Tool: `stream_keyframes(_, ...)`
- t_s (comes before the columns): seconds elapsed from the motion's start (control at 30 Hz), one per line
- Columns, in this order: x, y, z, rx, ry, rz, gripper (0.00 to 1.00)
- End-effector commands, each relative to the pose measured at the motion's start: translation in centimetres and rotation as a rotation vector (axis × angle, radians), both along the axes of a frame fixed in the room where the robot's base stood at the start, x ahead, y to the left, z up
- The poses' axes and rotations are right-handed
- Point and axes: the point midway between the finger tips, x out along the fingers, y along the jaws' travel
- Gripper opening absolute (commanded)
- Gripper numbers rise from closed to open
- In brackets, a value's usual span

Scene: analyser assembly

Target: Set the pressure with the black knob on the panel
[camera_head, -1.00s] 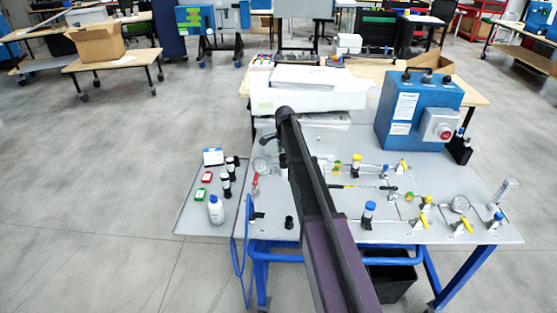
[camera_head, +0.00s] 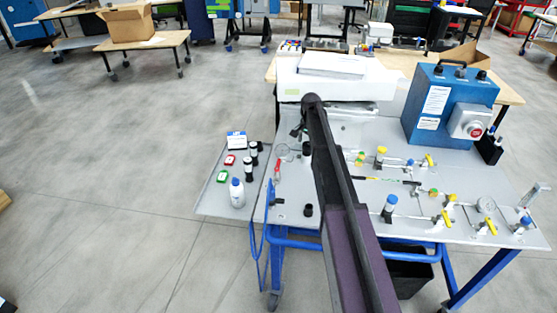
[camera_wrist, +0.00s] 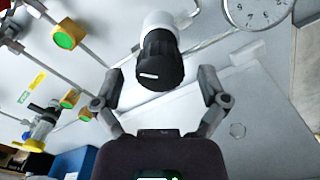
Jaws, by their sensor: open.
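The black knob (camera_wrist: 162,66) has a white mark on its end and a white collar behind it. In the wrist view it stands between the two spread fingers of my gripper (camera_wrist: 160,76), with a gap visible on each side. My gripper is open and holds nothing. In the head view, a black knob (camera_head: 307,148) shows on the grey panel (camera_head: 345,222), beside my dark arm. The gripper is mostly hidden behind the arm there. A round pressure gauge (camera_wrist: 257,10) is close to the knob, cut by the upper edge of the wrist view.
Thin pipes with green-and-yellow fittings (camera_wrist: 66,37) run beside the knob. A blue box with a red button (camera_head: 447,105) stands at the panel's back right. A side shelf (camera_head: 213,200) holds a white bottle (camera_head: 237,194) and small items. Open floor lies to the left.

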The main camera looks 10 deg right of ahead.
Motion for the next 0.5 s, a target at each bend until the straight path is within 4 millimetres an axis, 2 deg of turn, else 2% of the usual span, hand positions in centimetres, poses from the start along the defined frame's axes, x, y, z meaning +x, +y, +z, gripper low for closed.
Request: stream_keyframes(0.5, 0.02, 0.03, 0.0, 0.0, 0.0, 0.346, 0.93)
